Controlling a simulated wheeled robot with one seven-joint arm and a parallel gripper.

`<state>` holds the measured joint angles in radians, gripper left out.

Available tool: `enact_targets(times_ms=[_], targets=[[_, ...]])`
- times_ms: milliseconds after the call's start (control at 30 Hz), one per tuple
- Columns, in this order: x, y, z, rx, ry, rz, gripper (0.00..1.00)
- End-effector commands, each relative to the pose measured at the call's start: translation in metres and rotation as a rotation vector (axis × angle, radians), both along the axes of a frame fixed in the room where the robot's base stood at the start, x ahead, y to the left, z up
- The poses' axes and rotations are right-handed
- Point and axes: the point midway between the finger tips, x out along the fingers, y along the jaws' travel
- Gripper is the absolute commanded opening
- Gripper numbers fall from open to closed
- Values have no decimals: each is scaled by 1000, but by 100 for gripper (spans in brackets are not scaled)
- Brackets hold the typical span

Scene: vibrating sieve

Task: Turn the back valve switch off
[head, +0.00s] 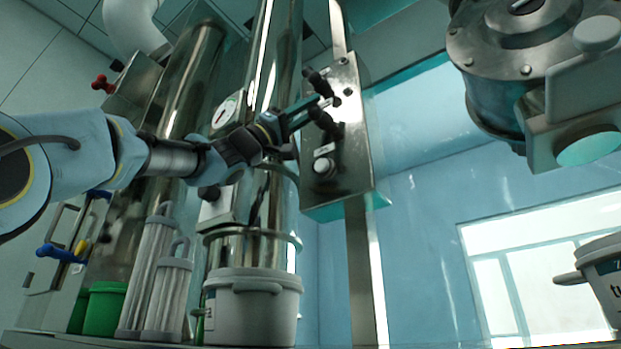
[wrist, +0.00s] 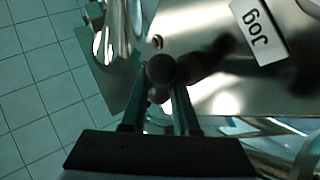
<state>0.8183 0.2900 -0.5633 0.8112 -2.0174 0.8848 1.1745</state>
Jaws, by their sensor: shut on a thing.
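A steel control panel (head: 345,180) hangs on a post and carries black ball-ended switches. An upper black switch (head: 318,84) and a lower black switch (head: 325,122) stick out from its face. My gripper (head: 322,101) reaches the panel from the left, between these two in the head view. In the wrist view, my gripper (wrist: 160,85) is shut on a black switch knob (wrist: 160,69), with one finger on each side. More dark switch parts show behind that knob. The pictures do not clearly show which switch is the back valve one, or its setting.
A white "Jog" label (wrist: 258,32) is on the panel, beside the switches. A round button (head: 323,168) sits lower down. A gauge (head: 226,113) and steel columns stand left of the panel. A large steel vessel (head: 490,95) hangs at upper right.

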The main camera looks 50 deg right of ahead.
Motion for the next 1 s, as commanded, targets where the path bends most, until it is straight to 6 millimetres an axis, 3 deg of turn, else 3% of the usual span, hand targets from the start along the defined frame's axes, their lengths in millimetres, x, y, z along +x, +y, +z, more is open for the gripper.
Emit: enact_targets(times_ms=[33, 833, 867, 1000], targets=[[-1, 0, -7, -1, 20, -2, 0], [0, -1, -1, 1, 120, 1, 0], [0, -1, -1, 1, 120, 1, 32], [0, -1, 0, 1, 120, 1, 48]])
